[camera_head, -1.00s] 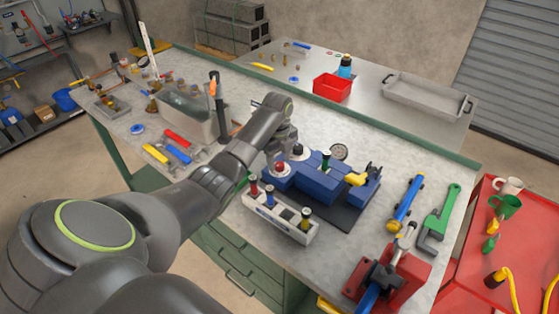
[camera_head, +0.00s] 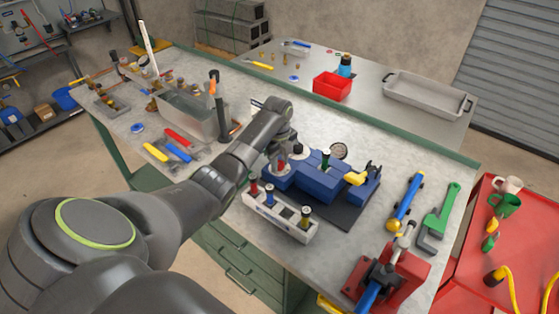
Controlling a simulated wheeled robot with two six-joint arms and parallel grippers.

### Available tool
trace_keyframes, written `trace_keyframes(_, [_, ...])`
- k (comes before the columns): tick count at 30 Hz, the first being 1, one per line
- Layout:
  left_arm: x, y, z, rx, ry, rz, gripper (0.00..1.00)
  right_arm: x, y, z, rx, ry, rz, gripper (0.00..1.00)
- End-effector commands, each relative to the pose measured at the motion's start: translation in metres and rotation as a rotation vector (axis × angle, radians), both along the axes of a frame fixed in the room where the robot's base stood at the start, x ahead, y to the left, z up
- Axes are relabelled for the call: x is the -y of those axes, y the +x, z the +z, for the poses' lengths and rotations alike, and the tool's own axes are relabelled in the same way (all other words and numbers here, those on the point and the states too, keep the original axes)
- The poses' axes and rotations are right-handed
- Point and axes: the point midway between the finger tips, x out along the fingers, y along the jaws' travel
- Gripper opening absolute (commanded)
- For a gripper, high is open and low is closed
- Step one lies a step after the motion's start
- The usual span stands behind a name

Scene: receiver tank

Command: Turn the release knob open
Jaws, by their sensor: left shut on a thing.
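The blue receiver tank block (camera_head: 309,182) sits on a dark mat on the workbench. At its left end is a small red knob (camera_head: 281,166), which I take for the release knob; my fingers partly hide it. My left gripper (camera_head: 280,163) reaches down over that end from the left and is shut on the red knob. I cannot make out the knob's angle. A black knob (camera_head: 298,149) and a yellow fitting (camera_head: 355,178) also stand on the block. My right gripper is not in view.
A pale rack (camera_head: 280,219) with coloured-top plugs stands just in front of the block. A dial gauge (camera_head: 339,151) lies behind it.

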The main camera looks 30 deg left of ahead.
Motion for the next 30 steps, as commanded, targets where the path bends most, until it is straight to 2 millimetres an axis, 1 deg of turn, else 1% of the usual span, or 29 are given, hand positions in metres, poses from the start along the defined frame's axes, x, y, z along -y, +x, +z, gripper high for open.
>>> trace_keyframes(5, [0.0,0.0,0.003,0.0,-0.001,0.053,0.06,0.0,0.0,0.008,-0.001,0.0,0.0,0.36])
trace_keyframes(11, [0.0,0.0,0.004,-0.001,0.0,0.183,0.06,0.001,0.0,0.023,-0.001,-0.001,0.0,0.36])
trace_keyframes(18, [0.001,0.001,0.005,0.0,-0.001,0.404,0.06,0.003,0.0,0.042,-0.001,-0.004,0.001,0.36])
trace_keyframes(30, [0.0,0.002,0.004,0.002,0.0,0.783,0.06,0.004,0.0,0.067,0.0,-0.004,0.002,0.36])
